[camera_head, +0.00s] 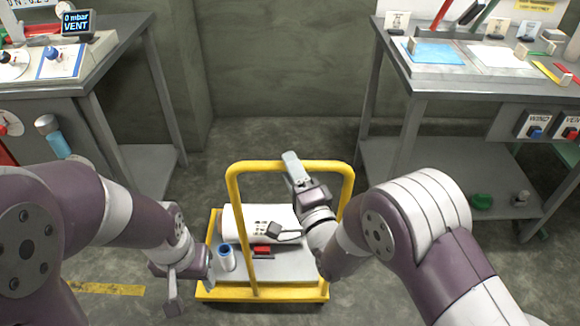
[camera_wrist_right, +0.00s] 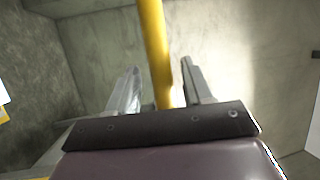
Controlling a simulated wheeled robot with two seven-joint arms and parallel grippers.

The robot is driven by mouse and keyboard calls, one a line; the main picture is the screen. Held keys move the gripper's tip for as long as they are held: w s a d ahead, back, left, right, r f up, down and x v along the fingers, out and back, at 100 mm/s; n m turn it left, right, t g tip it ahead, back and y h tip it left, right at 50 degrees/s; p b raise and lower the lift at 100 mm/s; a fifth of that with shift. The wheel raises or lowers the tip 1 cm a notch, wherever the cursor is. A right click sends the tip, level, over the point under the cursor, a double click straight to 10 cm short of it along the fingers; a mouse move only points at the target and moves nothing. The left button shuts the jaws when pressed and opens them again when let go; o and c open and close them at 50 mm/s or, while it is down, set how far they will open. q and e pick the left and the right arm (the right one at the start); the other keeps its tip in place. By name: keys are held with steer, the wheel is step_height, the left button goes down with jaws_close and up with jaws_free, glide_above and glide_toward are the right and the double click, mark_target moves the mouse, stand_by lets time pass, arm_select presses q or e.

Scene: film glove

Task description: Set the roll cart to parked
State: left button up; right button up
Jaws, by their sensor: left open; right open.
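The roll cart (camera_head: 207,292) has a yellow frame, a grey deck and a tall yellow handle hoop (camera_head: 237,215). It stands on the floor between the two benches. A white roll (camera_head: 232,224), a small blue-and-white spool (camera_head: 227,258) and a red item (camera_head: 262,250) lie on its deck. My right gripper (camera_head: 287,200) is open at the hoop, below its top bar. In the right wrist view a yellow bar (camera_wrist_right: 153,45) runs between the open fingers; contact cannot be told. My left gripper (camera_head: 187,283) is open and low, beside the cart's left front corner.
A yellow floor marking (camera_head: 105,288) lies left of the cart. A grey bench (camera_head: 120,28) stands at the left and another (camera_head: 440,85) at the right. A dark wall (camera_head: 285,60) is behind, with free floor before it.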

steer(key=shift+w+a+r, duration=0.15)
steer(key=shift+w+a, duration=0.15)
steer(key=shift+w, duration=0.35)
jaws_close()
arm_select(q)
steer(key=shift+f, duration=0.1)
arm_select(e)
steer(key=shift+w, duration=0.1)
